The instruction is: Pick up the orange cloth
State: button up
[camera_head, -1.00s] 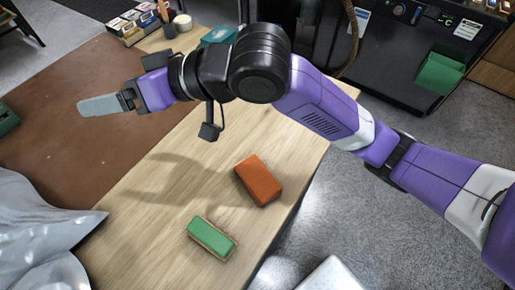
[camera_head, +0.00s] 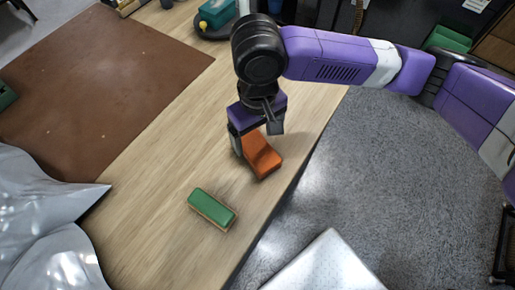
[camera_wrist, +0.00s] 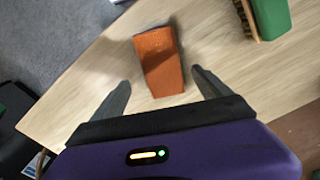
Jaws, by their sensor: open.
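The orange cloth (camera_head: 262,158) is a folded block lying on the wooden table near its right edge. In the wrist view the cloth (camera_wrist: 158,62) lies ahead of and between the two fingers. My gripper (camera_wrist: 160,95) is open and empty, with the fingers apart on either side of the cloth's line. In the head view my gripper (camera_head: 238,143) points down at the cloth's upper left and partly hides it. I cannot tell whether a finger touches it.
A green-topped brush (camera_head: 212,207) lies on the table (camera_head: 160,165) below left of the cloth; it also shows in the wrist view (camera_wrist: 270,15). A brown mat (camera_head: 100,85) covers the upper left. Silvery crumpled material (camera_head: 40,225) is at the lower left.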

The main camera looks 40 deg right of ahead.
aim_at(258, 148)
jog(key=shift+s+a+f+p, duration=0.1)
jog(key=shift+f+p, duration=0.15)
jog(key=shift+f, duration=1.2)
jog(key=shift+s+a+f+p, duration=0.1)
jog(key=shift+f+p, duration=0.15)
jog(key=shift+f, duration=1.15)
jog(key=shift+c, duration=0.5)
jog(key=c, duration=1.5)
notch_tip(258, 148, up, 20)
